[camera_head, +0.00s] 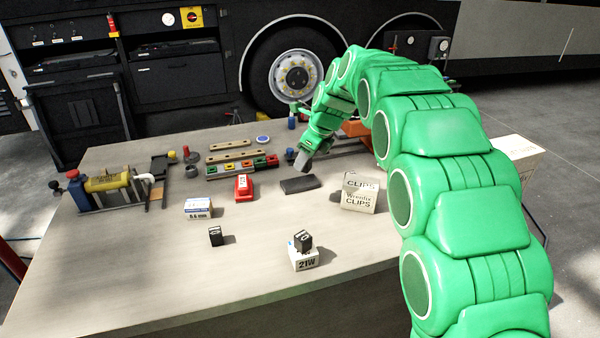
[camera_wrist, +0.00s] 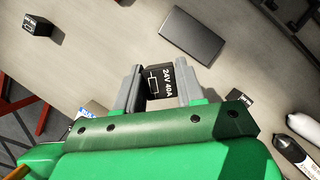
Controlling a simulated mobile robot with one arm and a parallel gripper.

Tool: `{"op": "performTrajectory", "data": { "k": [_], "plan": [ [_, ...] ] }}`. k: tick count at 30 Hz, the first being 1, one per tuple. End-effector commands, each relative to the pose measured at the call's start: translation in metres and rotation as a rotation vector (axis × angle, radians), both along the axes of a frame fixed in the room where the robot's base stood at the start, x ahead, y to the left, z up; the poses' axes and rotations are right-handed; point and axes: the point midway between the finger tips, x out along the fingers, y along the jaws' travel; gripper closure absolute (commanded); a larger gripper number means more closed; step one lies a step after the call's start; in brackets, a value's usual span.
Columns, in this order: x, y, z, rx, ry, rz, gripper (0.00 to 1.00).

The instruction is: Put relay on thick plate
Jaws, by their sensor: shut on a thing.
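My gripper (camera_wrist: 159,84) is shut on a black relay (camera_wrist: 160,80) marked "24V 40A", held between its two grey fingers in the wrist view. In the head view my gripper (camera_head: 302,161) hangs over the table just behind and above a dark flat plate (camera_head: 299,185); the relay cannot be made out there. The dark plate (camera_wrist: 191,36) also shows in the wrist view, beyond the fingertips and a little right. It lies flat with a bare top. The relay appears apart from it.
A clips box (camera_head: 360,195) stands right of the plate, and a red block (camera_head: 243,188) to its left. Black cubes stand on the table (camera_head: 215,236) and on a 21W box (camera_head: 304,260). A yellow-cylinder assembly (camera_head: 108,184) is far left. The front left table is clear.

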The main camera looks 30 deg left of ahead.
Motion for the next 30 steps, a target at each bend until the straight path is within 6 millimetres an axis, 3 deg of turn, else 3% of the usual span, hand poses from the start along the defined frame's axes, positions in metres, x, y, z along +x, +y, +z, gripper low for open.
{"op": "performTrajectory", "data": {
  "k": [8,21,30],
  "plan": [
    [0.021,0.016,-0.012,0.001,-0.003,0.0,0.92],
    [0.049,0.038,-0.054,0.001,-0.002,-0.001,0.92],
    [0.057,0.044,-0.066,0.001,-0.002,-0.001,0.92]
  ]
}}
